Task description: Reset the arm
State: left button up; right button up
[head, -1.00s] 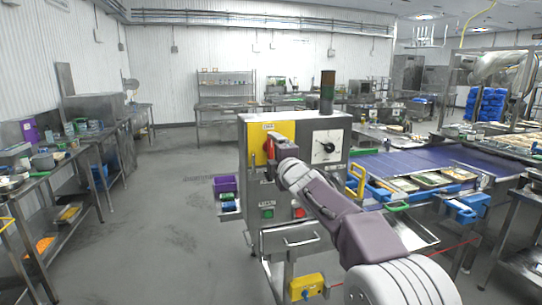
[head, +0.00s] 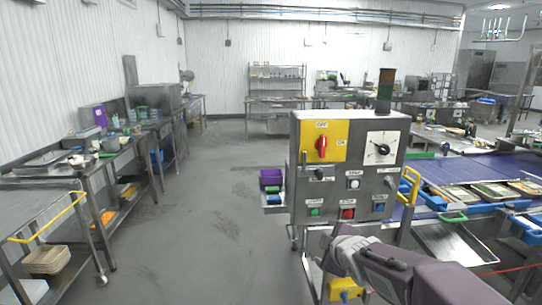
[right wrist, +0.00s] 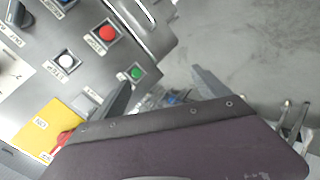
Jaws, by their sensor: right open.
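My right arm comes in from the lower right of the head view, in front of the control box (head: 350,185), low by its lower edge. In the right wrist view my right gripper (right wrist: 163,92) is open, its two fingers spread with nothing between them. The box's yellow panel (head: 338,130) carries a red rotary switch (head: 321,148), which stands upright and clear of the gripper. The red switch also shows in the right wrist view (right wrist: 62,140), partly hidden. My left gripper is not in view.
The box has a green button (head: 314,211), a red button (head: 348,213), a white button (head: 353,183) and a dial (head: 381,149). A blue conveyor (head: 480,168) with trays runs on the right. Steel tables (head: 125,150) line the left. Floor between is clear.

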jog(key=s+f+m+g, duration=0.5)
jog(key=s+f, duration=0.4)
jog(key=s, duration=0.3)
jog(key=s+f+m+g, duration=0.5)
jog(key=s+f+m, duration=0.3)
jog(key=s, duration=0.5)
notch_tip(320, 180, down, 2)
jog(key=shift+a+f, duration=0.1)
jog(key=shift+a, duration=0.3)
